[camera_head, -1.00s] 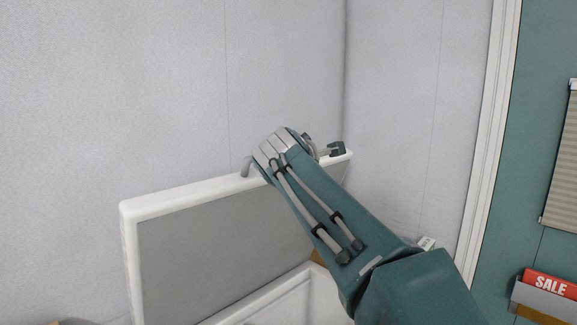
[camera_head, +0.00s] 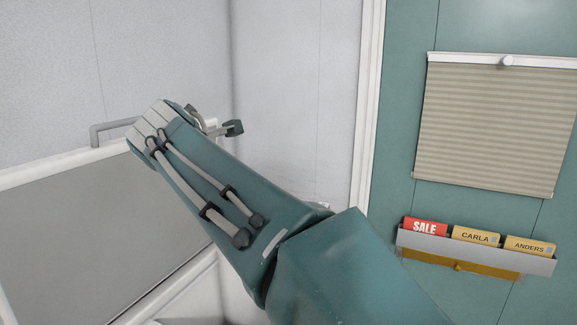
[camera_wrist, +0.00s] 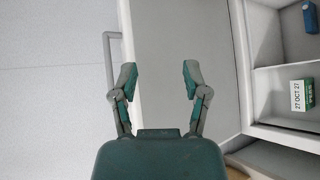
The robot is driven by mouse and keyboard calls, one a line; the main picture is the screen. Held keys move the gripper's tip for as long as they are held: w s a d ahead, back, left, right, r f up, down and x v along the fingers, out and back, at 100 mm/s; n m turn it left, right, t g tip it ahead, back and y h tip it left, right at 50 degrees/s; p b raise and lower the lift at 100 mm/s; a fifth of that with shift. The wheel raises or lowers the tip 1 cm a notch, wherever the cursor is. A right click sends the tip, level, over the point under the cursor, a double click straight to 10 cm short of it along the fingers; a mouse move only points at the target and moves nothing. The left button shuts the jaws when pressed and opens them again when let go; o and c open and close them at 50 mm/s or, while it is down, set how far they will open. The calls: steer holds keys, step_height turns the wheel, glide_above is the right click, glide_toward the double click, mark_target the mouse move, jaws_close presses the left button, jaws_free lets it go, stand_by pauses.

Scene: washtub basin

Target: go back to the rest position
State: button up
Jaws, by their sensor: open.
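My gripper (camera_wrist: 158,77) is open in the wrist view, with nothing between its two fingers. Behind it is the grey inner face of a raised lid with a white rim (camera_wrist: 212,15). The lid (camera_head: 70,240) and the handle (camera_head: 97,132) are at the left, partly covered by my arm.
In the head view, a teal wall carries a blind (camera_head: 490,125) and a file rack (camera_head: 470,257). The pale wall stands behind my arm.

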steer(key=s+d+f+m+g+h, duration=0.1)
steer(key=s+d+f+m, duration=0.2)
steer(key=d, duration=0.6)
steer(key=s+d+f+m+g+h, duration=0.15)
steer(key=d+f+m, duration=0.3)
steer(key=d, duration=0.45)
steer(key=s+d+f+m+g+h, duration=0.1)
steer(key=s+d+f+m+h, duration=0.1)
steer(key=d+m, duration=0.5)
steer(key=s+d+f+m+g, duration=0.4)
steer(key=s+d+f+m, duration=0.7)
steer(key=s+d+f, duration=0.4)
steer(key=s+f, duration=0.3)
steer(key=s, duration=0.1)
steer(key=shift+s+d, duration=0.15)
steer(key=shift+s, duration=0.05)
